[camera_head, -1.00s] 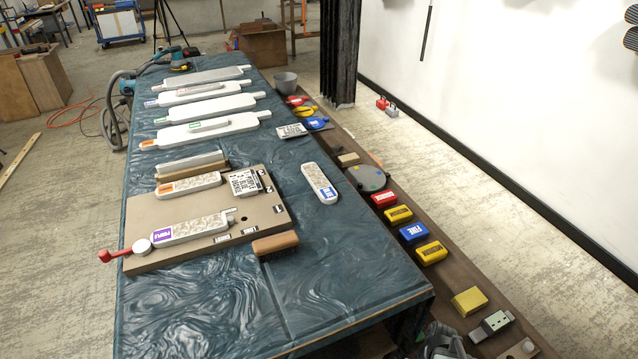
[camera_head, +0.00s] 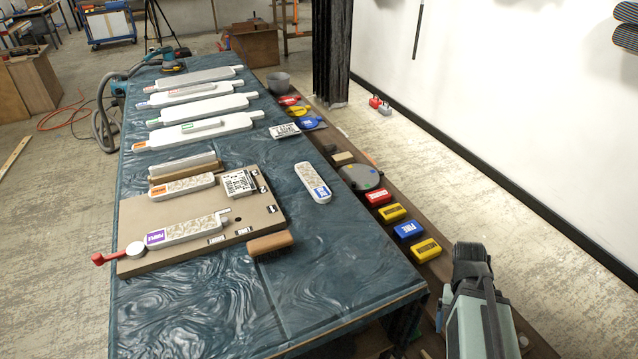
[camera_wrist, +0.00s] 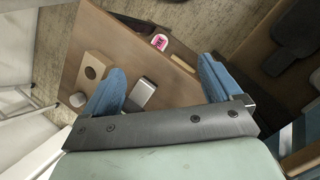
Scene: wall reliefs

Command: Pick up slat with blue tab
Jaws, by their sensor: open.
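The slat with the blue tab (camera_head: 313,180) lies flat and alone on the dark teal table covering, right of the brown board. It has a pale patterned face, and its blue tab is at the near end. My arm (camera_head: 470,310) shows at the lower right, off the table's right side and well apart from the slat. In the wrist view my gripper (camera_wrist: 162,86) has two blue fingers spread wide with nothing held between them. That view faces a wooden surface with small items, and the slat does not show there.
The brown board (camera_head: 150,215) holds the purple-tab slat (camera_head: 190,230), the orange-tab slat (camera_head: 183,186) and a printed card (camera_head: 240,183). A wooden block (camera_head: 270,243) lies at its right edge. Yellow and blue boxes (camera_head: 408,230) line the right-hand shelf. Table around the blue-tab slat is clear.

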